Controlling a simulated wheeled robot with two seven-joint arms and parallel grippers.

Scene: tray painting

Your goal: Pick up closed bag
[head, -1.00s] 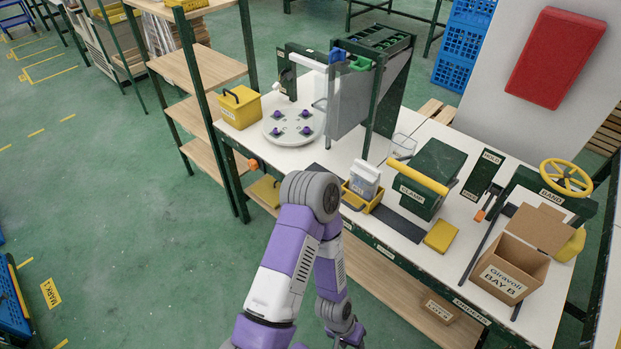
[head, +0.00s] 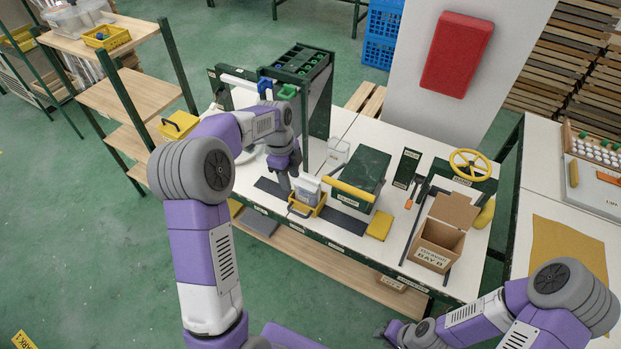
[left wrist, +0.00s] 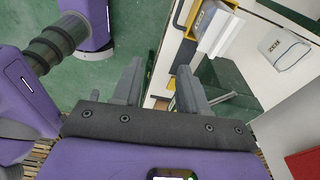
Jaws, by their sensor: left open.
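A pale bag (head: 308,188) with a blue-grey band stands upright in a small yellow holder (head: 309,210) near the table's front edge. In the left wrist view, the bag (left wrist: 216,36) shows at upper right, beside the yellow holder (left wrist: 194,14). My left gripper (head: 285,186) points down just left of the bag in the head view. In the left wrist view my left gripper (left wrist: 160,68) has its fingers apart with nothing between them; the bag lies outside them, to the right. My right gripper (head: 386,332) is at the bottom of the head view, its fingers too unclear to judge.
A dark green clamp block with a yellow bar (head: 352,190) stands right of the bag. A yellow pad (head: 379,226) and an open cardboard box (head: 436,246) are further right. A green frame (head: 318,110) rises behind my left arm.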

